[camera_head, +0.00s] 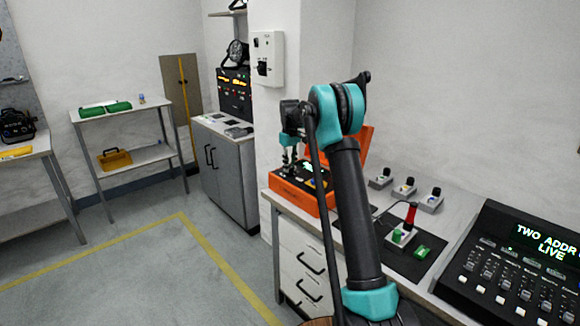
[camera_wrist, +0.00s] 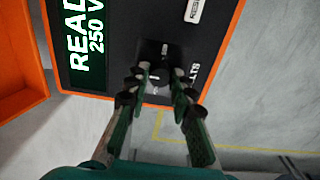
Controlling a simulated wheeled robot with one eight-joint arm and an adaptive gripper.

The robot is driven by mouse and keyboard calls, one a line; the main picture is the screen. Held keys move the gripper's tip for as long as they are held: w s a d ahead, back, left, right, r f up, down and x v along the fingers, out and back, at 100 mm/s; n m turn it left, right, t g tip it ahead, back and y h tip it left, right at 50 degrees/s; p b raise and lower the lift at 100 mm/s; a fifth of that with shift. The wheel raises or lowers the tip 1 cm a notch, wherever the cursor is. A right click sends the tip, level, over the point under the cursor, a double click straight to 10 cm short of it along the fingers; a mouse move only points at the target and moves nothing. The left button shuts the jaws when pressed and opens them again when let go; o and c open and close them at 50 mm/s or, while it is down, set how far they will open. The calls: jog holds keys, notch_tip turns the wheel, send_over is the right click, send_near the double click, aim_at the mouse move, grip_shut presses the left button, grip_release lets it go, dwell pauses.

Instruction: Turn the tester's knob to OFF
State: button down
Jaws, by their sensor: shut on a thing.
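The tester is an open orange case with a black panel (camera_head: 297,203) on the bench; in the wrist view its panel (camera_wrist: 125,20) carries a green-lit screen (camera_wrist: 84,40) with "READ", cut off, and "250 V". My gripper (camera_head: 289,172) reaches down onto the panel from above. In the wrist view my gripper (camera_wrist: 160,76) has its two fingers on either side of the dark knob (camera_wrist: 157,75), shut on it. The fingers partly hide the knob and its labels, so I cannot read its setting.
Right of the tester are several small grey units (camera_head: 381,180), a dark mat (camera_head: 425,236) with a red-handled tool (camera_head: 411,213) and green parts, and a black lighting console (camera_head: 520,265). A grey cabinet (camera_head: 225,175) stands behind left. The floor at left is clear.

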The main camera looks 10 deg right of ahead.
jog(key=n, duration=0.4)
jog(key=shift+n, duration=0.3)
jog(key=n, duration=0.4)
jog(key=shift+n, duration=0.3)
jog(key=n, duration=0.4)
jog(key=shift+n, duration=2.4)
jog(key=c, duration=1.3)
grip_release()
